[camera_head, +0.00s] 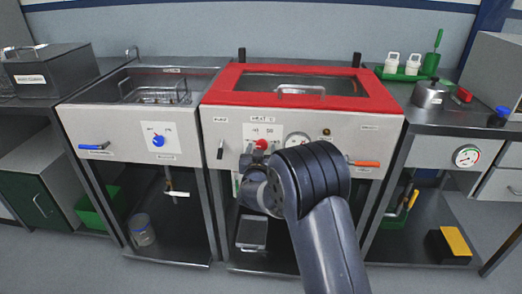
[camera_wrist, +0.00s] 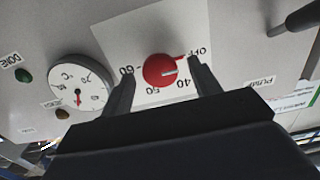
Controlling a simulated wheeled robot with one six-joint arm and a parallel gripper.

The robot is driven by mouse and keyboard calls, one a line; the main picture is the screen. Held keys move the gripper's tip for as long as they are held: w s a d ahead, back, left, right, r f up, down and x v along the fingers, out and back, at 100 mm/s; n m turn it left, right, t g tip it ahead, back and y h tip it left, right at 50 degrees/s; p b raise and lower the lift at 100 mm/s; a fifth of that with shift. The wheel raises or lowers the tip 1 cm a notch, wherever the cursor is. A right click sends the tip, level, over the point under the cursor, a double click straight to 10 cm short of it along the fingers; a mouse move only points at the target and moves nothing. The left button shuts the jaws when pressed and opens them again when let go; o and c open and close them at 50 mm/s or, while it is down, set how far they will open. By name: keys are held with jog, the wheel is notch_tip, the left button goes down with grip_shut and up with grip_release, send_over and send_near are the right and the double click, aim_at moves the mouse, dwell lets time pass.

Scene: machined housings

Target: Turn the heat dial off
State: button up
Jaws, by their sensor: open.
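The red heat dial (camera_head: 261,144) is on the white front panel of the red-topped bath, under the HEAT label. In the wrist view, which is turned upside down, the dial (camera_wrist: 158,70) sits on a white plate marked OFF, 40, 50 and 60. Its red pointer tip lies on the side of the OFF label; the exact setting is hard to tell. My gripper (camera_wrist: 160,69) is open, with one finger on either side of the dial and gaps showing. In the head view my gripper (camera_head: 252,162) is just below the dial, partly hidden by my arm.
A round gauge (camera_head: 297,141) is right of the dial, and a PUMP lever (camera_head: 220,149) is left of it. An orange-handled lever (camera_head: 364,163) sits further right. A neighbouring bath has a blue dial (camera_head: 158,141) and a blue lever (camera_head: 94,147).

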jog(key=s, duration=1)
jog(key=shift+s+a, duration=0.15)
jog(key=shift+s, duration=0.2)
jog(key=shift+w, duration=0.1)
jog(key=w, duration=1)
jog(key=shift+w, duration=0.3)
